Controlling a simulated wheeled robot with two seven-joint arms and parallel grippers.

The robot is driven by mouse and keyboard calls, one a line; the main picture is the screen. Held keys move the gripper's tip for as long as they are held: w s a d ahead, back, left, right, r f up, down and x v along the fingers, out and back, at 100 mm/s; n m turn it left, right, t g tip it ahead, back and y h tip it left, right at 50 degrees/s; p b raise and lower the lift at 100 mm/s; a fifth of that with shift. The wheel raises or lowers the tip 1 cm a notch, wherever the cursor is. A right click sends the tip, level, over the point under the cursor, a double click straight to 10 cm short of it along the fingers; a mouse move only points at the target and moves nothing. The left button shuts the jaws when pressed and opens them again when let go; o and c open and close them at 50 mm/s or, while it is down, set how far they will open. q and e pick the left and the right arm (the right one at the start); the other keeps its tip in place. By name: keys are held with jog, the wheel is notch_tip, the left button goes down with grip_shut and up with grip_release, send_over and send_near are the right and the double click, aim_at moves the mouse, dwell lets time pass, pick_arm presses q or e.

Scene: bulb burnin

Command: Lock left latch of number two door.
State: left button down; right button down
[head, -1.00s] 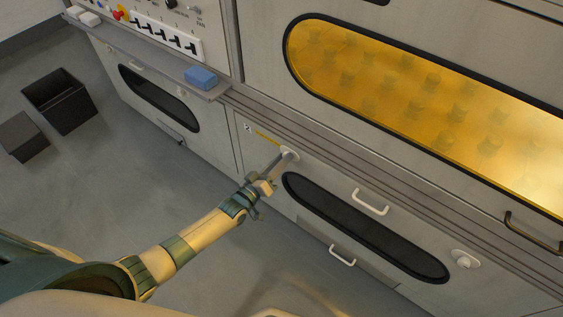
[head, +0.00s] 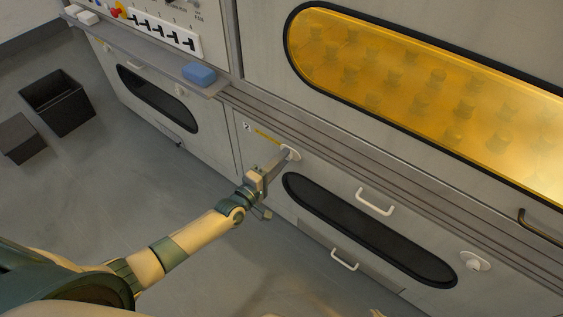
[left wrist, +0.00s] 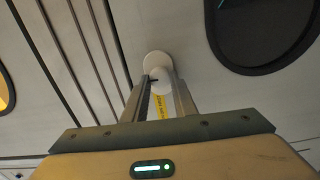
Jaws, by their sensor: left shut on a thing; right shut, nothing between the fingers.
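The number two door (head: 330,175) is a grey panel with a small "2" label (head: 247,127) and a dark oval window (head: 365,225). Its left latch (head: 292,151) is a white round knob at the door's upper left, partly hidden by my fingers. My left gripper (head: 284,157) is shut on this latch. In the left wrist view the latch's round base (left wrist: 157,63) shows just beyond the fingers, and its grip lies between the fingertips (left wrist: 160,84). The right latch (head: 474,261) is white, at the door's right end. My right gripper is not in view.
A white handle (head: 375,202) sticks out above the window and another (head: 344,259) sits below it. A yellow strip (head: 267,136) runs beside the left latch. A blue block (head: 199,74) lies on the ledge. Dark bins (head: 58,100) stand on the open floor at left.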

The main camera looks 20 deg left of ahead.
pick_arm(q)
jog(key=shift+n, duration=0.3)
pick_arm(e)
jog(key=shift+w+a, duration=0.1)
jog(key=shift+a, duration=0.1)
pick_arm(q)
jog(key=c, duration=1.4)
grip_release()
jog(key=shift+c, duration=0.2)
jog(key=shift+s+a, duration=0.1)
jog(key=shift+s, duration=0.05)
jog(key=v, duration=1.7)
jog(key=shift+p, duration=0.35)
pick_arm(e)
jog(key=shift+s+d, duration=0.3)
jog(key=shift+d, duration=0.2)
